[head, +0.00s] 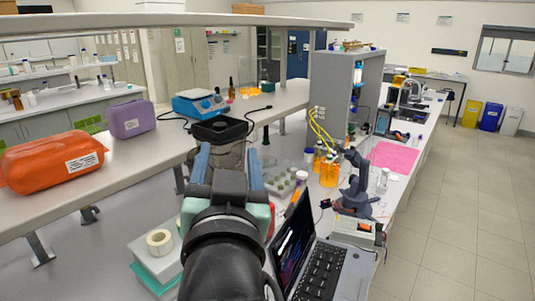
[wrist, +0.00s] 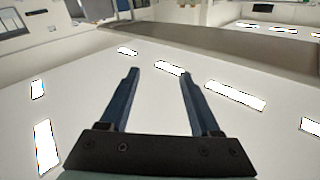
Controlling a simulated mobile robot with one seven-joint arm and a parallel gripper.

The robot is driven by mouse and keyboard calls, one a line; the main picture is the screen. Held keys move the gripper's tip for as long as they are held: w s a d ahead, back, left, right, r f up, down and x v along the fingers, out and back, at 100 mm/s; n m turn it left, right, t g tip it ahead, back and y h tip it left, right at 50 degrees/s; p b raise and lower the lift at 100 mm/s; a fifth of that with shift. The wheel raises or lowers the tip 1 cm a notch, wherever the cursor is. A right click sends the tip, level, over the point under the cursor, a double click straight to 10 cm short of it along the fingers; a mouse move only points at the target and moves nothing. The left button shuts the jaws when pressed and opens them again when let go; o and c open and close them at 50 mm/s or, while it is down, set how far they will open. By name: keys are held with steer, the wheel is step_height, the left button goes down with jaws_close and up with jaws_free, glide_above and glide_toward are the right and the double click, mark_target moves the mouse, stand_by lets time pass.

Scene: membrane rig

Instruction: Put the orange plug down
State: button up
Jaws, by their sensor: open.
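My gripper (head: 228,153) is raised over the near part of the bench, its two blue fingers spread apart. In the wrist view my gripper (wrist: 159,75) is open, with nothing between the fingers. No orange plug can be clearly made out, either in the fingers or on the bench. A small orange piece (head: 297,196) shows beside the grey rack, but it is too small to tell what it is. My arm hides part of the bench.
Orange bottles (head: 329,168), a grey rack (head: 281,183), an open laptop (head: 318,270) and a tape roll (head: 159,242) on a box crowd the near bench. A pink mat (head: 394,157) lies farther right.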

steer(key=s+d+r+t+h, duration=0.1)
steer(key=s+r+t, duration=0.3)
steer(key=r, duration=0.5)
steer(key=s+d+r+n+t+h, duration=0.1)
steer(key=s+d+r+t, duration=0.3)
steer(key=s+r, duration=0.4)
step_height(320, 180, up, 2)
steer(key=shift+s+r, duration=0.25)
steer(key=shift+s, duration=0.05)
